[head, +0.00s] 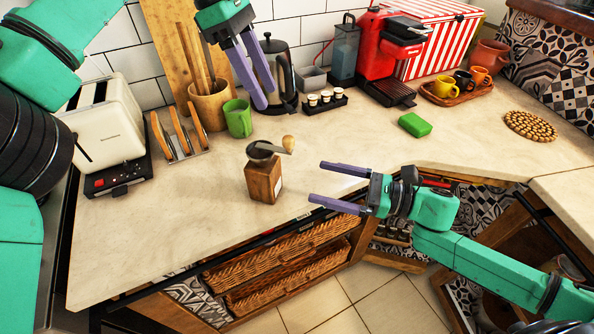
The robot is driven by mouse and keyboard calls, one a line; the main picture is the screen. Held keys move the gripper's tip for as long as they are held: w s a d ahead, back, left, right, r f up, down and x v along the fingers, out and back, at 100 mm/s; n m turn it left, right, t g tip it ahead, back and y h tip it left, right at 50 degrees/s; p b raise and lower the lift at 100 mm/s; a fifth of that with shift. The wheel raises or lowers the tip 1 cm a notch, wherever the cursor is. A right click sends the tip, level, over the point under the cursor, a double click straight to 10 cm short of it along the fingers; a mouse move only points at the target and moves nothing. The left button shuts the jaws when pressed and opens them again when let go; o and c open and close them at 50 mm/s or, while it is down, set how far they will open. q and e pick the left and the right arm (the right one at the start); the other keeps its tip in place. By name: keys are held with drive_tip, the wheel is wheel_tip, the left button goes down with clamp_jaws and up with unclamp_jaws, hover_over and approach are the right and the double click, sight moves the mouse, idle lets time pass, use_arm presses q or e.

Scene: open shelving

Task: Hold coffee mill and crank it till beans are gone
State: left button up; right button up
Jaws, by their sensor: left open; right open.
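The coffee mill (264,180) is a small wooden box with a dark metal top and a crank ending in a pale knob (289,143). It stands upright on the light countertop near its front edge. Whether beans are inside cannot be seen. My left gripper (264,98) is open and empty, pointing down above the back of the counter, apart from the mill and above it in the picture. My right gripper (315,181) is open and empty, its fingers pointing left toward the mill with a gap between, near the counter's front edge.
A toaster (105,130), toast rack (178,140), green mug (238,118) and utensil holder (209,103) stand at the left. Behind are a dark kettle (283,75) and red coffee machine (383,45). A green sponge (414,125) lies right. The counter around the mill is clear.

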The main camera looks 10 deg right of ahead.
drive_tip(key=x, duration=1.4)
drive_tip(key=shift+w+a, duration=0.2)
clamp_jaws()
use_arm(q)
drive_tip(key=shift+o, duration=0.6)
drive_tip(key=d+f+m+t+h, duration=0.1)
drive_tip(key=d+f+m+h, duration=0.1)
drive_tip(key=d+f+h, duration=0.6)
drive_tip(key=s+d+n+t+h, duration=0.2)
drive_tip(key=s+d+t+h, duration=0.1)
drive_tip(key=d, duration=0.5)
drive_tip(key=n+t+y, duration=0.7)
drive_tip(key=n+t, duration=0.6)
drive_tip(key=n, duration=0.4)
approach(290, 137)
drive_tip(key=w+f, duration=0.1)
use_arm(e)
drive_tip(key=shift+s, duration=0.1)
use_arm(q)
drive_tip(key=shift+t, duration=0.3)
drive_tip(key=x, duration=1.2)
drive_tip(key=shift+d+f, duration=0.15)
clamp_jaws()
